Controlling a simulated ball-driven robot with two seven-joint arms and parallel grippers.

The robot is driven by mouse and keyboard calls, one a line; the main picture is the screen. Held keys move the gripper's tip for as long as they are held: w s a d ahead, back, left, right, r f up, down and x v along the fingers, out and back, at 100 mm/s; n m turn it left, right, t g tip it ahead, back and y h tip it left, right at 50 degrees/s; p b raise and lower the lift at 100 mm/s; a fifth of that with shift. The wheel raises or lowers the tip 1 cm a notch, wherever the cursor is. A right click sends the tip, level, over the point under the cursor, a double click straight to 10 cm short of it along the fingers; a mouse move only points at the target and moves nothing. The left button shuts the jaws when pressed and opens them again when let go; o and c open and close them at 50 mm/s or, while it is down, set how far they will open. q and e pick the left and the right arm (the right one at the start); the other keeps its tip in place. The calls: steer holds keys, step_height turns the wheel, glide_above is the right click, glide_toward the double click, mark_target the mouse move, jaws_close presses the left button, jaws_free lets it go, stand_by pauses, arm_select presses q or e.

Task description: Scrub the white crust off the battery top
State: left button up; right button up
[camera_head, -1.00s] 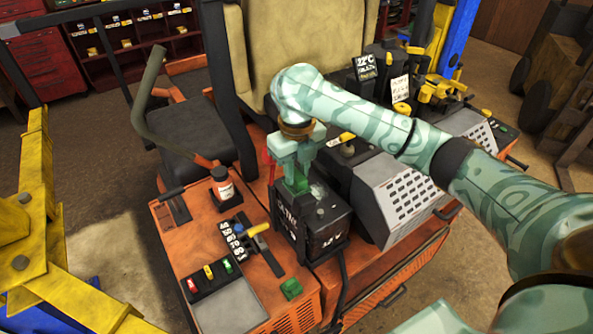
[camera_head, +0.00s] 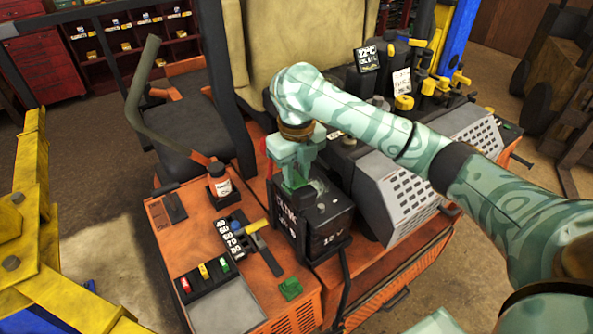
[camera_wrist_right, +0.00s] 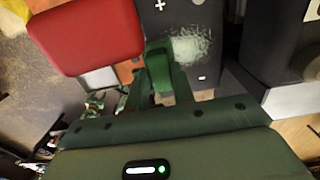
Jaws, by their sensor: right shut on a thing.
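The black battery (camera_head: 325,232), marked 12 V, stands on the orange mower deck. White crust lies on its top; a patch shows beside my right gripper in the head view (camera_head: 318,188) and as a pale rough patch in the wrist view (camera_wrist_right: 192,46). My right gripper (camera_head: 293,178) is shut on a green tool (camera_wrist_right: 160,72), probably a brush, and points down at the battery top. The tool's lower end is at the crust's edge; I cannot tell whether it touches. The gripper partly hides the battery top. My left gripper is out of view.
A red cover (camera_wrist_right: 88,35) is close to the gripper in the wrist view. A grey perforated housing (camera_head: 398,195) stands right of the battery. A yellow lift arm (camera_head: 50,270) fills the lower left.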

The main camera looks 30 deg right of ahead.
steer(key=shift+f+b, duration=0.45)
steer(key=shift+f, duration=0.55)
steer(key=shift+d, duration=0.1)
